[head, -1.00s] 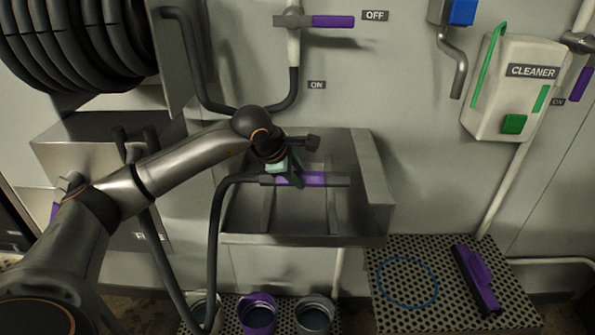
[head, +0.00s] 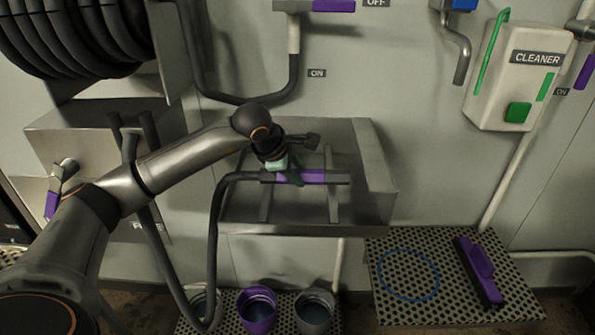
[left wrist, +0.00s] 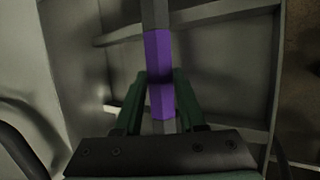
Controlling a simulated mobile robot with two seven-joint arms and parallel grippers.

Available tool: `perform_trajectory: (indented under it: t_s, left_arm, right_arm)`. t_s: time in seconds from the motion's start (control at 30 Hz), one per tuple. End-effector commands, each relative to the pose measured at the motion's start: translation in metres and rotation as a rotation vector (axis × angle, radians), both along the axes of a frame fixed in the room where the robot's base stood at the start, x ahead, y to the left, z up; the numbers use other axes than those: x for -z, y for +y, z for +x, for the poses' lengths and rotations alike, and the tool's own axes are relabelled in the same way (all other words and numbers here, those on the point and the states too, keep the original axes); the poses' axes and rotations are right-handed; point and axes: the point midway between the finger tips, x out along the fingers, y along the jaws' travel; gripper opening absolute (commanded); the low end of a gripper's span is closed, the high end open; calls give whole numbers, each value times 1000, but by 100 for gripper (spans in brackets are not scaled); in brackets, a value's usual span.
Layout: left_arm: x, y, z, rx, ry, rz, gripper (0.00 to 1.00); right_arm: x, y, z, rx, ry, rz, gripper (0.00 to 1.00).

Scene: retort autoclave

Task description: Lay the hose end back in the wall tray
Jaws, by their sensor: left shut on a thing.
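The grey metal wall tray (head: 378,165) is fixed to the wall in the middle of the head view, with crossbars inside it. The hose end is a straight dark piece with a purple grip (head: 312,176). My left gripper (head: 290,174) is shut on that grip and holds the hose end level across the tray's crossbars. I cannot tell whether it touches them. In the left wrist view the purple grip (left wrist: 158,55) runs between the green fingers (left wrist: 155,105), with tray walls behind. The black hose (head: 213,240) loops down from the hose end's left. My right gripper is not in view.
A hose reel (head: 75,40) hangs upper left. Buckets, one purple (head: 257,308), stand below the tray. A perforated platform (head: 390,312) at lower right holds a blue ring (head: 437,275) and a purple-black tool (head: 478,270). A cleaner dispenser (head: 515,80) is upper right.

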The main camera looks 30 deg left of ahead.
Motion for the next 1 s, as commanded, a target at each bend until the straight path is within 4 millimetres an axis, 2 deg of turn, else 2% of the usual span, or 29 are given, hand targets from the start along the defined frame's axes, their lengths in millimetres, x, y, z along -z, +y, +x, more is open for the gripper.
perform_trajectory:
  t_s: [0.43,0.47,0.5,0.77,1.0]
  left_arm:
    - [4,0,1,0,-4,0,0]
    - [4,0,1,0,-4,0,41]
    - [4,0,1,0,-4,0,45]
    - [4,0,0,0,-2,0,74]
    - [6,0,0,0,4,0,74]
  right_arm:
    - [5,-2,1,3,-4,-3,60]
    - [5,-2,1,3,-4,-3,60]
    - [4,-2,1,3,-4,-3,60]
    - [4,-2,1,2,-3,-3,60]
    - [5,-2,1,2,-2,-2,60]
